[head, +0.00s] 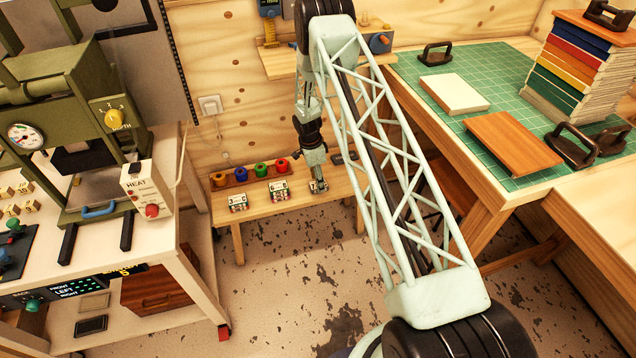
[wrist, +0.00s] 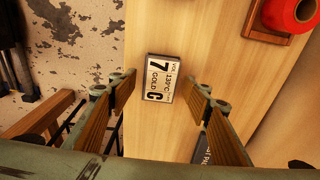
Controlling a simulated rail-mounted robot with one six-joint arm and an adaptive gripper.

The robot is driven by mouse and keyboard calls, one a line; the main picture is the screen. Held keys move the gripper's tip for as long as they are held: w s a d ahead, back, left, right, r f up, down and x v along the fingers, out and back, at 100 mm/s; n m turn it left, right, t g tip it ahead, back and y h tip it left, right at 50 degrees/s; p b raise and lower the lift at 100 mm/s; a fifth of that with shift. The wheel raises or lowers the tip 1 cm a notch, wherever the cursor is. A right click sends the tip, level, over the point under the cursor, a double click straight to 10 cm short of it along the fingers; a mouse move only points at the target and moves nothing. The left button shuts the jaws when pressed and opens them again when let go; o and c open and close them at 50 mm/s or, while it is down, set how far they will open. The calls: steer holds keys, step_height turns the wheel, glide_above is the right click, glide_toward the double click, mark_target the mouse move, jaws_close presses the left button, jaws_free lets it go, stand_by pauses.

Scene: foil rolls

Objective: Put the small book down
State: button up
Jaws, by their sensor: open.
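A small book (wrist: 159,77) with a pale label reading "VOL 7", "139°C", "GOLD" and "C" rests on the low wooden bench (wrist: 185,25) in the wrist view. My gripper (wrist: 158,88) is open, with one finger on each side of the small book and a visible gap on both sides. It holds nothing. In the head view my gripper (head: 318,186) is low over the right part of the same bench (head: 258,208), and I cannot make out the small book there.
Several coloured foil rolls (head: 260,170) stand on a rack at the bench's back; a red roll (wrist: 292,12) shows in the wrist view. Two small labelled items (head: 279,191) (head: 237,203) sit left of my gripper. A dark plate (wrist: 222,150) lies near the right finger.

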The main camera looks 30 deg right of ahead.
steer(key=shift+a+r+p, duration=0.2)
steer(key=shift+r+p, duration=0.05)
steer(key=shift+r, duration=1.45)
steer(key=shift+a+r+p, duration=0.2)
steer(key=shift+r+p, duration=0.05)
steer(key=shift+r, duration=1.4)
